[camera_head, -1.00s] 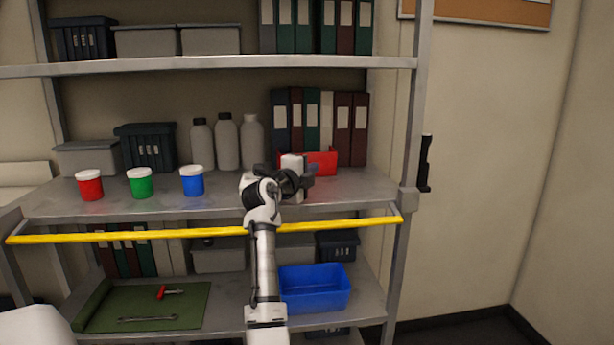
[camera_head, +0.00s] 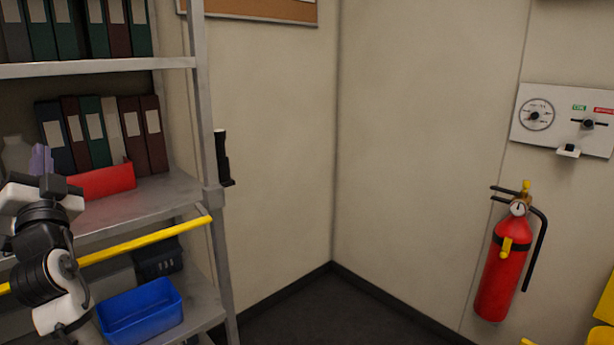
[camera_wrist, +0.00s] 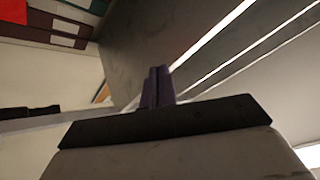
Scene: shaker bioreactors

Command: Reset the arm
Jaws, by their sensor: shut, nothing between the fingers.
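My gripper (camera_wrist: 157,86) shows in the wrist view as two dark purple fingers pressed together, with nothing between them. In the head view my arm is at the lower left, bent in front of the shelf rack. The purple fingers of my gripper (camera_head: 41,160) show there near the left edge, in front of the middle shelf and left of a red bin (camera_head: 104,182). The rest of my arm is cut off by the left and bottom edges.
The metal shelf (camera_head: 150,200) holds several binders (camera_head: 96,132). A yellow bar (camera_head: 150,238) runs along its front, above a blue bin (camera_head: 140,312). A red fire extinguisher (camera_head: 503,272) hangs on the right wall. The floor corner (camera_head: 325,310) is clear.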

